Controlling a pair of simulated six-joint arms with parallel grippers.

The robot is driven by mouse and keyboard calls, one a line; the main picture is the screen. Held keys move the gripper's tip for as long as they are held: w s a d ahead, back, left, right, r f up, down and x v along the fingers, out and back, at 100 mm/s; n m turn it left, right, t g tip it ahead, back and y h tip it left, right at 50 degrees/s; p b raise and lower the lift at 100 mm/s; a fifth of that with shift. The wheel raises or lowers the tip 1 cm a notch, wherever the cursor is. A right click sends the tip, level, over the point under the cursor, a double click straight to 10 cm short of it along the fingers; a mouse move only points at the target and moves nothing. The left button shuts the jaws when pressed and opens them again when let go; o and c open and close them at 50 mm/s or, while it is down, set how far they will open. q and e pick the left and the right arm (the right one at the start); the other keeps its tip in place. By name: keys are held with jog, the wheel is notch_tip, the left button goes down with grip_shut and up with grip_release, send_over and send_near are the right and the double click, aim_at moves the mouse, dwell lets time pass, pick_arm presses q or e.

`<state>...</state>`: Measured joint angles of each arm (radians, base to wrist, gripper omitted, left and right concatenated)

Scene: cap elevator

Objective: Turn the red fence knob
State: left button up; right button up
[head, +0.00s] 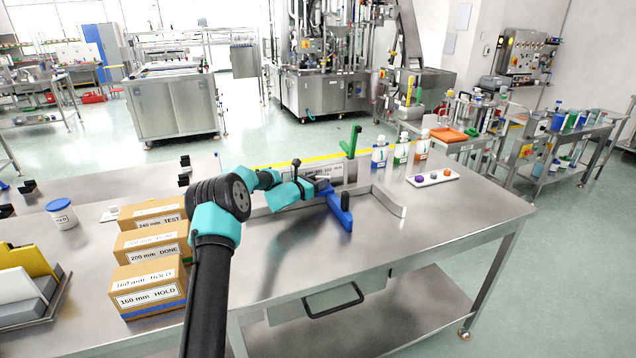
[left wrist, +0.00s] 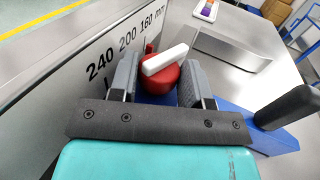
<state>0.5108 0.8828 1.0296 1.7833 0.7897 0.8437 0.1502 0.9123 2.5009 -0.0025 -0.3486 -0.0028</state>
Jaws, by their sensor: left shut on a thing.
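The red fence knob (left wrist: 160,80) has a white bar across its top and shows between my fingers in the left wrist view. It sits by a blue part (left wrist: 276,138) and a steel panel marked 240, 200, 160 mm (left wrist: 110,55). My left gripper (left wrist: 160,85) is shut on the knob, one grey finger on each side. In the head view my left gripper (head: 318,185) is at the blue arm (head: 340,212) on the steel bench, and hides the knob. A green upright (head: 352,143) stands just behind. My right gripper is not in view.
Cardboard boxes labelled 240 mm TEST, 200 mm DONE and 160 mm HOLD (head: 148,286) stand at the left. Bottles (head: 400,150) and a white tray of caps (head: 418,181) stand at the back right. The bench's right front (head: 420,225) is clear.

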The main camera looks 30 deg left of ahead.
pick_arm(q)
jog(key=shift+a+m+g+h, duration=0.1)
jog(key=shift+m+g+h, duration=0.3)
jog(key=shift+m+h, duration=0.45)
jog(key=o, duration=0.9)
jog(key=shift+c, duration=0.2)
jog(key=shift+n+t+y, duration=0.3)
jog(key=shift+n+y, duration=0.25)
jog(key=shift+n, duration=0.1)
jog(key=shift+n+t+y, duration=0.3)
jog(key=shift+n+y, duration=0.6)
jog(key=shift+y, duration=0.5)
jog(key=shift+s+d+n+y, duration=0.1)
jog(key=shift+d+n+y, duration=0.15)
jog(key=shift+y, duration=0.25)
